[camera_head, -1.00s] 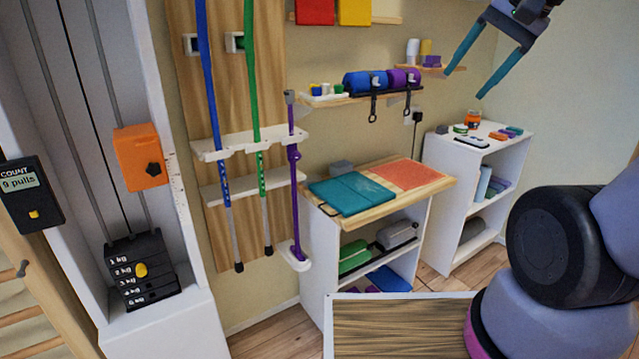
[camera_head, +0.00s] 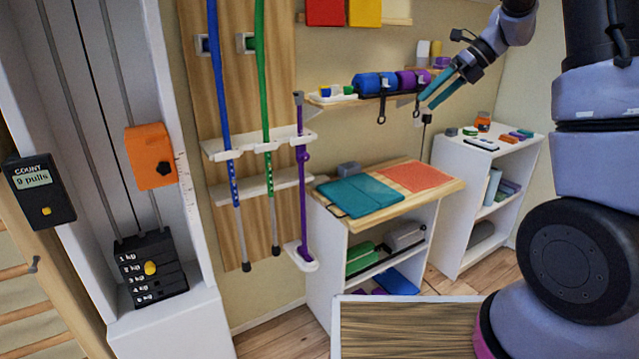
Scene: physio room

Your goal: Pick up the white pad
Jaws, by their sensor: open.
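My gripper (camera_head: 428,102) has two teal fingers, apart and empty, pointing down and left. In the picture it is in front of the wall, near the right end of the shelf with the blue and purple rolls. I cannot clearly make out a white pad. A small flat white item with a dark top (camera_head: 482,144) lies on the white cabinet (camera_head: 530,150) at the right, below and right of my gripper. It is too small to tell if it is the pad.
A wooden-topped cabinet (camera_head: 437,192) bears a teal folded mat (camera_head: 360,193) and an orange mat (camera_head: 411,177). A wall shelf (camera_head: 335,101) holds blue and purple rolls (camera_head: 375,82). An orange jar (camera_head: 483,121) and small coloured blocks (camera_head: 520,135) stand on the right cabinet.

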